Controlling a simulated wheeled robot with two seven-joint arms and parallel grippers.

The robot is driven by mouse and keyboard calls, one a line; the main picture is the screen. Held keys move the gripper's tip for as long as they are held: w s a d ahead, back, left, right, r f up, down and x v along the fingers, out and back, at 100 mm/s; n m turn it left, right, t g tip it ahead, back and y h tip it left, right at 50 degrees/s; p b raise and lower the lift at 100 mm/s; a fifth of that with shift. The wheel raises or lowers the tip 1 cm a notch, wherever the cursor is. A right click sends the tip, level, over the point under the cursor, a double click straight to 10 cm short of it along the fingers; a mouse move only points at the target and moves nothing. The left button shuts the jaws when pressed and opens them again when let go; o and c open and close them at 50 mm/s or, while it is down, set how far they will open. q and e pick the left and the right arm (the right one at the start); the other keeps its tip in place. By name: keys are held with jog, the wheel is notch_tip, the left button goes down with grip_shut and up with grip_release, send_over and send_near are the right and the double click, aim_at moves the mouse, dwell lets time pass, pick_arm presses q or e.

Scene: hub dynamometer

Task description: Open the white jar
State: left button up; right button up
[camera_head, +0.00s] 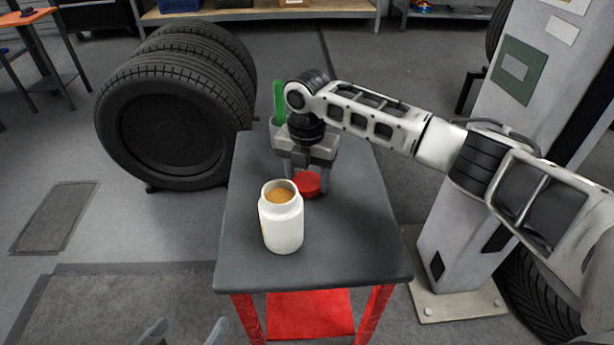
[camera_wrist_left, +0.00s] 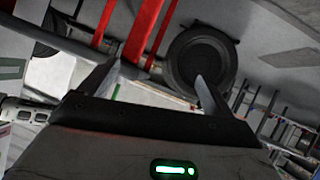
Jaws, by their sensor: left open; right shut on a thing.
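The white jar (camera_head: 282,224) stands upright on the dark table top. Its mouth is uncovered and shows brownish contents (camera_head: 279,195). The red lid (camera_head: 309,185) is off the jar, just behind it and to its right. My right gripper (camera_head: 306,176) points down and is shut on the red lid; I cannot tell whether the lid touches the table. My left gripper (camera_head: 186,332) is at the bottom edge of the head view, in front of and left of the table. It is open and empty, and its spread fingers also show in the left wrist view (camera_wrist_left: 158,68).
The small table (camera_head: 340,255) has red legs and free room at its front and right. A grey holder with a green item (camera_head: 279,100) stands behind my right gripper. Large tyres (camera_head: 170,125) stand left of the table, and a pale post (camera_head: 470,220) stands to the right.

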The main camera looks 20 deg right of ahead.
jog(key=shift+f, duration=0.1)
jog(key=o, duration=1.1)
